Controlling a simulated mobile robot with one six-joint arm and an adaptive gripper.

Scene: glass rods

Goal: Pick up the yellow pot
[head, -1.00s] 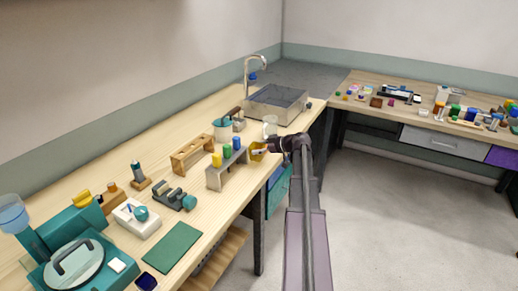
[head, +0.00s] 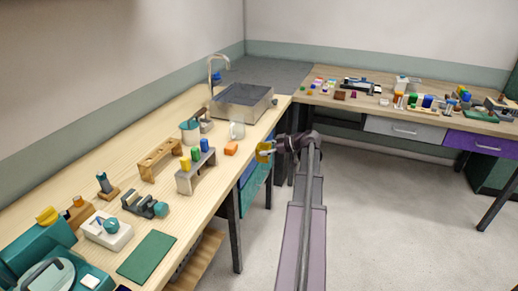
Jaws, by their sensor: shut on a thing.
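The yellow pot (head: 264,152) is small in the head view, just off the front edge of the left bench. My gripper (head: 270,148) is shut on it and holds it clear of the bench, over the gap above the floor. The gripper reaches it from the right. The fingers are too small to make out their exact hold on the pot.
A grey rack (head: 196,175) with coloured pieces, a clear beaker (head: 237,130) and a metal sink box (head: 241,103) stand nearby. The floor (head: 375,215) to the right is open.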

